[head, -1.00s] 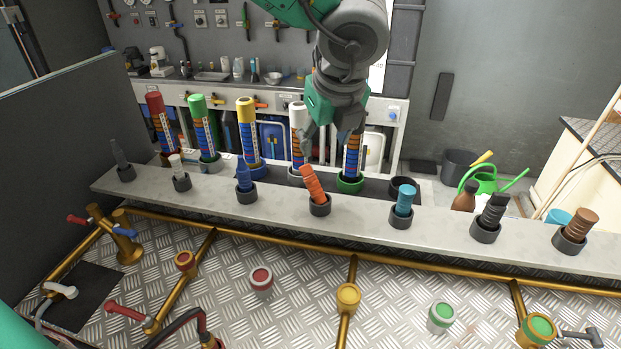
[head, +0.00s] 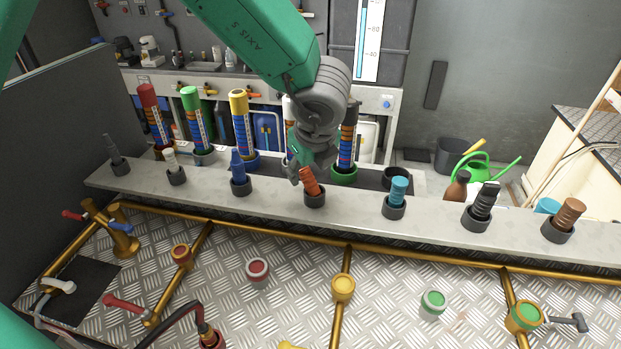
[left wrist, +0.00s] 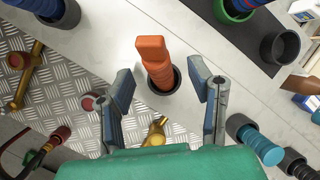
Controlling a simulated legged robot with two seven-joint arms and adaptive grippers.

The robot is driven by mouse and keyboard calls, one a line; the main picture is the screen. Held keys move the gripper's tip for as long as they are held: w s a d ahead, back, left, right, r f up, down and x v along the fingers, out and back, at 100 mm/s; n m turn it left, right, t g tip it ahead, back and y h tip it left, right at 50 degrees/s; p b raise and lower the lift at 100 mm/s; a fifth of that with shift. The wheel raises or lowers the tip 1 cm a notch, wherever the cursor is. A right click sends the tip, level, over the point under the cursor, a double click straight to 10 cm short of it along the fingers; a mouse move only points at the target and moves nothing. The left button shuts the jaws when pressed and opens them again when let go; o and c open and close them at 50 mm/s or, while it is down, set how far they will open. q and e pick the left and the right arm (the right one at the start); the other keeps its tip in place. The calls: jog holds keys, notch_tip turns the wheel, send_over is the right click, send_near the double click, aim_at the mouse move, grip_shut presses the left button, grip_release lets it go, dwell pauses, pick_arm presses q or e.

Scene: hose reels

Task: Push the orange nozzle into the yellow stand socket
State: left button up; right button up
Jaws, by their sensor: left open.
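The orange nozzle (head: 309,182) leans in a dark round holder (head: 314,200) on the grey shelf. My left gripper (head: 305,172) is open just above it and hides part of it. In the left wrist view, the orange nozzle (left wrist: 155,62) shows between the two spread fingers of my left gripper (left wrist: 161,72), with a visible gap on each side. The yellow stand socket (head: 343,288) is empty-looking and sits on a brass pipe, below and in front of the shelf. It shows partly in the left wrist view (left wrist: 156,132). My right gripper is out of view.
Other nozzles stand in holders along the shelf, including a blue one (head: 238,167) at left and a teal one (head: 398,190) at right. Coloured tubes stand behind. A red socket (head: 258,269) and a green socket (head: 433,304) flank the yellow one.

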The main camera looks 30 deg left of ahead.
aim_at(307, 171)
pick_arm(q)
jog(key=x, duration=0.3)
jog(key=shift+w+a+f, duration=0.15)
jog(key=shift+w+f, duration=0.05)
jog(key=shift+f, duration=0.05)
jog(key=shift+s, duration=0.1)
jog(key=shift+c, duration=0.9)
jog(key=shift+r, duration=0.1)
grip_shut()
